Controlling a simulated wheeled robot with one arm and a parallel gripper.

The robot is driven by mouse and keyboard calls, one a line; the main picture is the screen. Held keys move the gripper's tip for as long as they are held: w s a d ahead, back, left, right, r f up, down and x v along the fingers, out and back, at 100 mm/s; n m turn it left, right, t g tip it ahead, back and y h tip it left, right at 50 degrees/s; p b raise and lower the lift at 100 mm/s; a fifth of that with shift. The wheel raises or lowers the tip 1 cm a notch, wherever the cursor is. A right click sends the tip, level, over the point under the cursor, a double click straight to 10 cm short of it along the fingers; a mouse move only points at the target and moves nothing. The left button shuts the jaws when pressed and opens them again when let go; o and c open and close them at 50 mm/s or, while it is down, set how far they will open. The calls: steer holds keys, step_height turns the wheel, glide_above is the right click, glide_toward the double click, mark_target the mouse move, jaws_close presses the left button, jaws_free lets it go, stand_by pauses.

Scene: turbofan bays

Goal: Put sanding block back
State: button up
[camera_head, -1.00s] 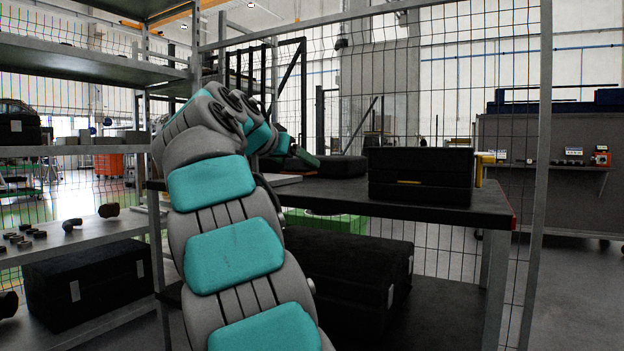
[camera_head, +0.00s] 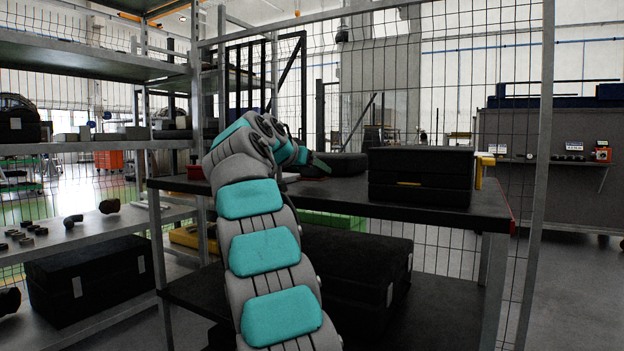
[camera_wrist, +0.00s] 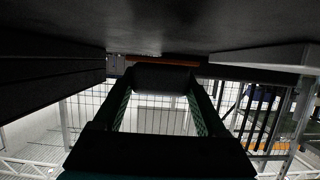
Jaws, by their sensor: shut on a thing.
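My gripper (camera_head: 318,165) is over the dark tabletop (camera_head: 345,195), left of the stacked black cases, with a green fingertip showing. In the wrist view my gripper (camera_wrist: 160,100) shows its two green-sided fingers converging on a dark block (camera_wrist: 165,77), which I take to be the sanding block. They are shut on it. The block is in shadow, so its outline is hard to make out. In the head view I cannot pick it out. The wrist picture appears upside down, with the dark tabletop along its top, close to the block; I cannot tell whether they touch.
Stacked black cases (camera_head: 420,175) stand on the right of the table, with a yellow item (camera_head: 484,168) beside them. A low black object (camera_head: 343,164) lies behind my gripper. A red container (camera_head: 195,172) sits at the table's left end. Shelving (camera_head: 95,148) stands left.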

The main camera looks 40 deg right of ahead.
steer(key=shift+f, duration=1.05)
steer(key=shift+b, duration=0.35)
steer(key=o, duration=1.4)
steer(key=shift+c, duration=0.2)
steer(key=shift+a+r, duration=0.1)
steer(key=v, duration=1.2)
steer(key=shift+s, duration=0.1)
